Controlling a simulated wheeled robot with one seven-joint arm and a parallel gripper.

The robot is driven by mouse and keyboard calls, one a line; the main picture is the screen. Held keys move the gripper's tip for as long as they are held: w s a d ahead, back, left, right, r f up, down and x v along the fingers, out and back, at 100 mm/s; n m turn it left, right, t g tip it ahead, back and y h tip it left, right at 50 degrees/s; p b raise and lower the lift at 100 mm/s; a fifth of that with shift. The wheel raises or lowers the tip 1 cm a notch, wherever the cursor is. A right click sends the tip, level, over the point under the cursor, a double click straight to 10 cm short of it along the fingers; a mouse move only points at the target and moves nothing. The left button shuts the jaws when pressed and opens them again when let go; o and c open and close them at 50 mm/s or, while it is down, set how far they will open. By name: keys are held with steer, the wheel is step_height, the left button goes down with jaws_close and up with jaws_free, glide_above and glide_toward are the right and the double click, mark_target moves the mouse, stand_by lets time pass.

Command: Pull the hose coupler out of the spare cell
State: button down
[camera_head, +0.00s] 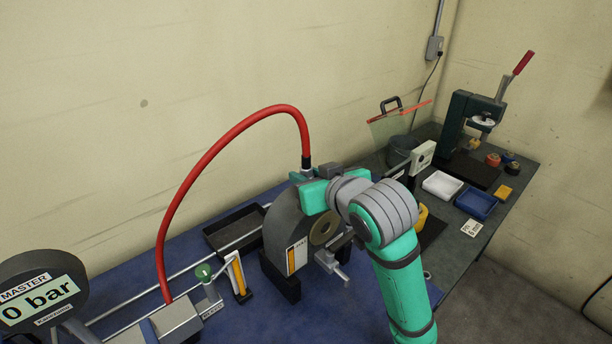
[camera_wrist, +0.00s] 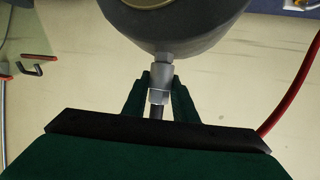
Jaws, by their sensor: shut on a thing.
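The spare cell (camera_head: 284,222) is a dark grey rounded body with a yellow and white label, standing on the blue bench top. My gripper (camera_wrist: 159,82) is shut on the coupler, one green finger on each side. In the head view my gripper (camera_head: 306,181) is above the cell, and the coupler is mostly hidden there.
A red hose (camera_head: 187,178) arches from a pump block (camera_head: 172,322) to the coupler. A master gauge (camera_head: 38,292) reads 0 bar at the left. A black tray (camera_head: 222,243) lies behind the cell. A green press (camera_head: 463,120) and white and blue trays stand on the right bench.

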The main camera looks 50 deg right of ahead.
mark_target(306, 156)
steer(key=shift+r, duration=0.2)
stand_by(0.3)
steer(key=shift+r, duration=2.75)
